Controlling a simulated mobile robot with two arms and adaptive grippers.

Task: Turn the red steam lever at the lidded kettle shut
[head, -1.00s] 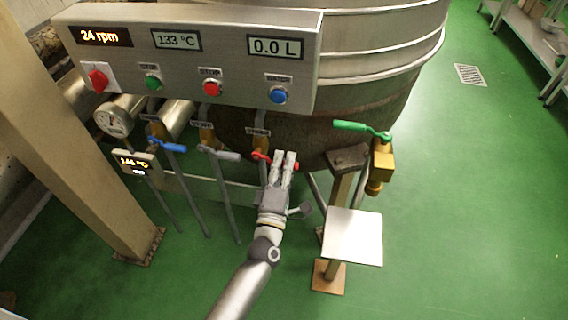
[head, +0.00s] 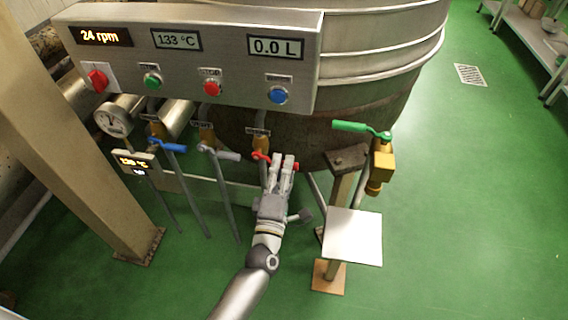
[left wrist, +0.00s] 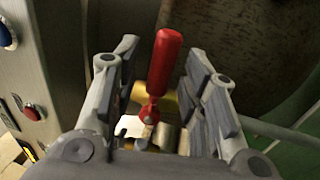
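The red steam lever (head: 259,156) sits on a brass valve under the control panel, beside the kettle (head: 345,127). Its handle points right in the head view, crosswise to its vertical pipe. My left gripper (head: 282,158) is at this lever and hides the middle of the handle. In the left wrist view the red handle (left wrist: 164,62) stands between the two fingers of my left gripper (left wrist: 166,72). The fingers are apart, with a gap visible on each side of the handle. My right gripper is not in view.
A blue lever (head: 168,146) and a grey lever (head: 220,154) sit left of the red one. A green lever (head: 362,129) on a brass valve and a pale square plate (head: 353,237) stand to the right. The control panel (head: 190,60) hangs above.

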